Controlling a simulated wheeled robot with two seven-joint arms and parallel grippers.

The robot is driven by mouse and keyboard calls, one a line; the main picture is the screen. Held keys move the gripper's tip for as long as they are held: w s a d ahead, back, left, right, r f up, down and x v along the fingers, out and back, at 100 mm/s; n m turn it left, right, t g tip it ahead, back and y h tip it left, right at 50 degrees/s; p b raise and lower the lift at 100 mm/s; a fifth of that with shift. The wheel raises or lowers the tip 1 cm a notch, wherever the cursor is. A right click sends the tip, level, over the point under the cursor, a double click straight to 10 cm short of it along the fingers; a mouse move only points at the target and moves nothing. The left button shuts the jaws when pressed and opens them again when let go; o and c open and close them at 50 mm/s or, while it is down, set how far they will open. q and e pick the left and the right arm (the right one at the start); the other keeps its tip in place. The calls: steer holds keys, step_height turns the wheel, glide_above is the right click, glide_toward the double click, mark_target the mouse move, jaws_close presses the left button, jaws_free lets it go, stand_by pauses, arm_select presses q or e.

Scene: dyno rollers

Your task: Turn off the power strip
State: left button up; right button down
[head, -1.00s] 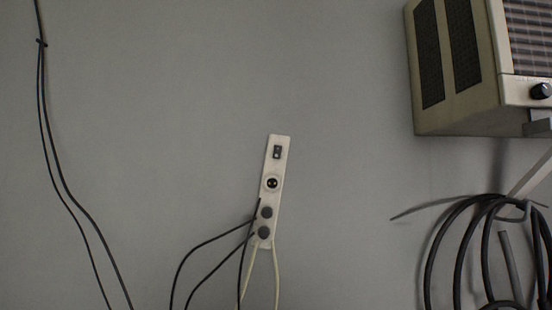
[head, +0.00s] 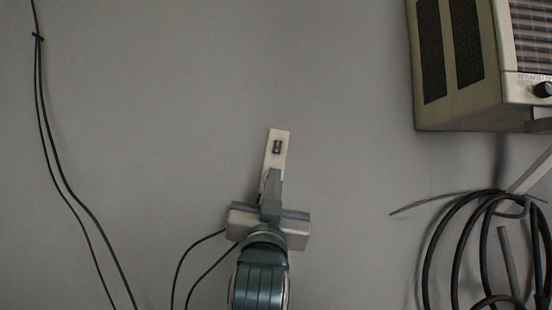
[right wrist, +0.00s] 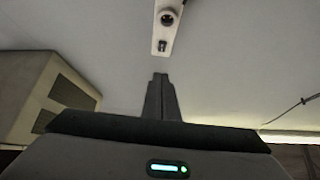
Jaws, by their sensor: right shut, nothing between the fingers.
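The power strip (head: 268,160) is a narrow white bar on the grey wall, tilted slightly. Its dark switch (head: 277,147) shows near the top end. My right gripper (head: 274,173) is in front of the strip's lower part, fingers together and empty, tips just below the switch in the head view. It hides the sockets and plugs there. In the right wrist view the strip (right wrist: 159,35) hangs from the top edge with one round socket and the switch (right wrist: 162,46). The gripper's shut fingertips (right wrist: 161,76) point at it, with a gap in the picture. My left gripper is not in view.
A beige heater-like box (head: 465,118) with dark grilles and a knob is on the wall at upper right. A coil of black hose (head: 428,262) hangs below it. Black cables (head: 62,180) run down the left. The wall between is clear.

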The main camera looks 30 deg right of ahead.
mark_target(278, 148)
steer(key=shift+w+d+f+p+x, duration=0.1)
steer(key=shift+w+f+p+x, duration=0.25)
steer(key=shift+p+x, duration=1.5)
steer(key=shift+w+d+f+p+x, duration=0.1)
steer(key=shift+w+f+p+x, duration=0.2)
steer(key=shift+p+x, duration=1.55)
steer(key=shift+w+f+p+x, duration=0.2)
steer(key=shift+f+p+x, duration=0.45)
steer(key=shift+x, duration=2.1)
steer(key=shift+r, duration=0.2)
